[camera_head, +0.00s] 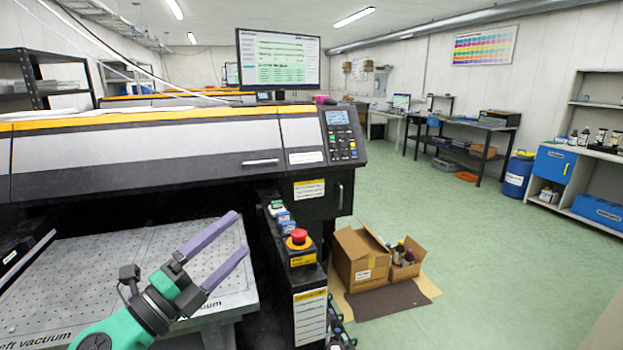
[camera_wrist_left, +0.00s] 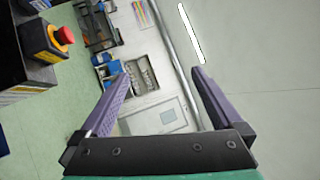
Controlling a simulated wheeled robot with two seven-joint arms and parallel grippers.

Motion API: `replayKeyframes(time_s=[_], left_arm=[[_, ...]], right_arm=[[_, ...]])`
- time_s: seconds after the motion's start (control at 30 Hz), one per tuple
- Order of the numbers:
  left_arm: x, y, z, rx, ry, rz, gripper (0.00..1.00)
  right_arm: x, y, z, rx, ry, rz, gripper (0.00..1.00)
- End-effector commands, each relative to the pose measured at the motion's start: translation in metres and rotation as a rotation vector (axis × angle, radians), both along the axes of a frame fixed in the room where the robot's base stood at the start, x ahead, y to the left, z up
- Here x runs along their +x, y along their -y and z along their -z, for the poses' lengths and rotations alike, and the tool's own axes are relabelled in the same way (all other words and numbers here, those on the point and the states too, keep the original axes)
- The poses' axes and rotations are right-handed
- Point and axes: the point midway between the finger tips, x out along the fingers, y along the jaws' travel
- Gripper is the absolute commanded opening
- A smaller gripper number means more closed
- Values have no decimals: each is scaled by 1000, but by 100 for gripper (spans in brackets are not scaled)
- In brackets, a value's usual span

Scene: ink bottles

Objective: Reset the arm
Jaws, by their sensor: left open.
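My left gripper (camera_head: 226,240) has two purple fingers on a dark and green wrist. In the head view it is raised over the perforated vacuum table at the lower left, pointing up and to the right. Its fingers are apart and nothing is between them. In the left wrist view the same gripper (camera_wrist_left: 163,95) shows its two fingers spread, with only the distant wall and shelves seen through the gap. My right gripper is in neither view.
The large printer (camera_head: 150,155) fills the left side, with a red emergency button (camera_head: 298,236) on its side post. A cardboard box (camera_head: 360,258) and a smaller box of bottles (camera_head: 404,262) sit on the floor. Shelves (camera_head: 590,150) stand at the right. The green floor between is clear.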

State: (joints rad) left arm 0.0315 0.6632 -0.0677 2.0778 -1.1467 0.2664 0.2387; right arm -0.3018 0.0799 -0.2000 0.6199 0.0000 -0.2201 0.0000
Motion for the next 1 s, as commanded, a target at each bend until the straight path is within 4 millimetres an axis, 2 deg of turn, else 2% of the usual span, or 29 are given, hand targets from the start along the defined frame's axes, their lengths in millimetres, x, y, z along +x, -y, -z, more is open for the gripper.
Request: replayKeyframes(time_s=[0.03, 0.07, 0.1, 0.13, 0.17, 0.2, 0.27, 0.3, 0.4, 0.5, 0.63, 0.8, 1.0], left_arm=[[4, -26, 0, -212, -55, -97, 100], [8, -47, 5, -341, -101, -173, 100], [12, -76, 22, -504, -186, -283, 100], [13, -97, 42, -618, -263, -369, 100], [12, -115, 65, -712, -343, -451, 100], [7, -133, 98, -818, -455, -553, 100], [-7, -149, 148, -937, -626, -688, 100], [-19, -154, 180, -994, -736, -765, 100], [-54, -153, 243, -1082, -982, -913, 100], [-90, -142, 288, -1121, -1193, -1015, 100], [-135, -122, 328, -1132, -1437, -1109, 100], [-194, -92, 359, -1104, -1732, -1187, 100], [-186, -90, 436, -1078, -1764, -1219, 100]], right_arm=[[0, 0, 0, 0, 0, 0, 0], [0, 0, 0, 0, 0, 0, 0], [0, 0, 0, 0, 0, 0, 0], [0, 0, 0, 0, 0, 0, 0], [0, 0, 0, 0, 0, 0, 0], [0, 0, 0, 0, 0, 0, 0], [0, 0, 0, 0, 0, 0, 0], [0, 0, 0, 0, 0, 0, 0], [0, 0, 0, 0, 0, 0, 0], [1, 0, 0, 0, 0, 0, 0], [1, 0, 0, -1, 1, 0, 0], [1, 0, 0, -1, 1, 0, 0], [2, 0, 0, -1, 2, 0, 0]])
